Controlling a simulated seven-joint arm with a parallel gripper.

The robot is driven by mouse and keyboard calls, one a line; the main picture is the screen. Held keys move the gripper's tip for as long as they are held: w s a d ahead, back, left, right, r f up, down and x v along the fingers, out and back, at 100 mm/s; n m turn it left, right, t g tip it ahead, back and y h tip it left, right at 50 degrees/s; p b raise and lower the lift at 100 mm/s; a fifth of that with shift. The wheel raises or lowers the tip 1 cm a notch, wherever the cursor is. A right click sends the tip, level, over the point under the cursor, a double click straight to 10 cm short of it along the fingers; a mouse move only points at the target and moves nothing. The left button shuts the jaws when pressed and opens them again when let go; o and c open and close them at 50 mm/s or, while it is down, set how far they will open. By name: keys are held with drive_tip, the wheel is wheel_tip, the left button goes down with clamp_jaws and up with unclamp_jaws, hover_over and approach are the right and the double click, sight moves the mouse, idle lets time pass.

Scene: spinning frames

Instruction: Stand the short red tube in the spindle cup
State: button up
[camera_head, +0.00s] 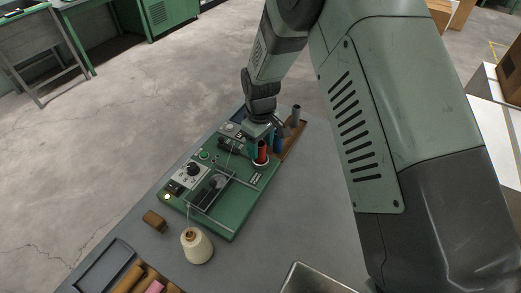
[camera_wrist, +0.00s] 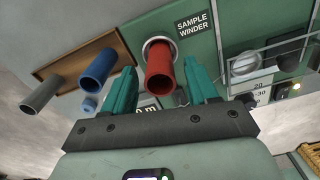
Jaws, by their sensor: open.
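The short red tube (camera_wrist: 160,78) stands with its base inside a pale metal ring, the spindle cup (camera_wrist: 147,43), on the green sample winder (camera_wrist: 211,48). The tube also shows in the head view (camera_head: 262,151), looking upright. My gripper (camera_wrist: 160,68) is open, with one teal finger on each side of the red tube. A gap shows between the tube and each finger in the wrist view. In the head view my gripper (camera_head: 257,136) is just above and behind the tube, and the cup is hardly visible there.
Bare grey table (camera_head: 285,215) is right of the winder.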

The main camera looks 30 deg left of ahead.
wheel_tip(320, 180, up, 9)
drive_tip(key=shift+r, duration=0.1)
drive_tip(key=shift+w+d+r, duration=0.1)
drive_tip(key=d+r+m+t, duration=0.3)
drive_tip(key=d+r+m, duration=0.4)
drive_tip(key=d+r, duration=1.3)
drive_tip(key=s+d+r+m+t, duration=0.1)
drive_tip(key=s+d+r+m, duration=0.2)
drive_tip(key=s+d, duration=0.5)
drive_tip(key=s+d+r+m+t, duration=0.1)
drive_tip(key=s+d+r+m, duration=0.1)
drive_tip(key=s+d+m, duration=0.3)
drive_tip(key=s+d, duration=0.3)
drive_tip(key=s, duration=0.1)
drive_tip(key=shift+d+r+t, duration=0.3)
drive_tip(key=shift+r, duration=0.1)
